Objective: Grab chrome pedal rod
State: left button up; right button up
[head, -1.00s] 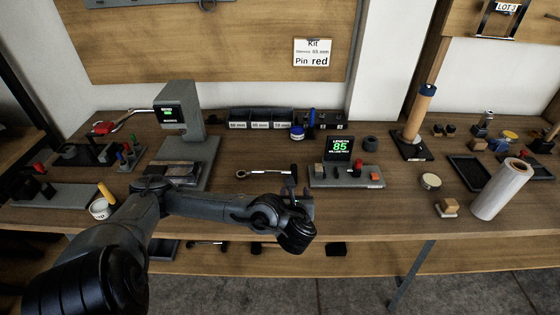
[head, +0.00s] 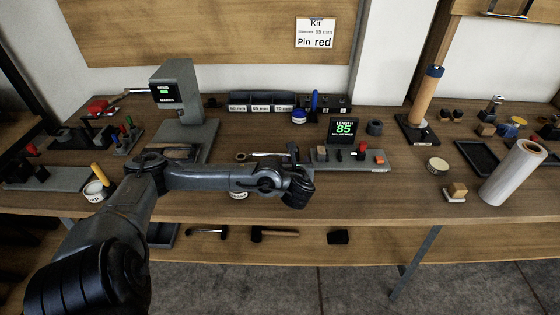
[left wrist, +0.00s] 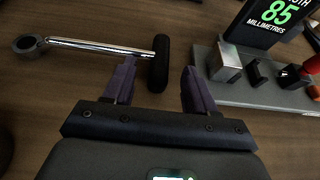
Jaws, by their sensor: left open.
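The chrome pedal rod (left wrist: 100,47) lies on the wooden bench, with a dark ring at its left end and a black pad (left wrist: 160,63) at its right end. In the head view the rod (head: 268,154) shows just beyond my left forearm, its right end partly hidden by my gripper. My left gripper (left wrist: 158,82) is open and empty. The black pad lies ahead of and between its two fingertips in the left wrist view; I cannot tell how high the fingers are above it. In the head view the left gripper (head: 293,155) is at the rod's right end. My right gripper is not in view.
A grey press-like device (head: 178,95) stands left of the rod. Black bins (head: 262,102) stand behind. A white roll (head: 513,172) and a dark tray (head: 478,157) are at right.

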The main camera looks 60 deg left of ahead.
pick_arm(q)
jog(key=shift+w+a+f, duration=0.25)
jog(key=shift+w+a, duration=0.05)
jog(key=shift+a, duration=0.2)
jog(key=shift+c, duration=0.3)
grip_shut()
jog(key=shift+r, duration=0.15)
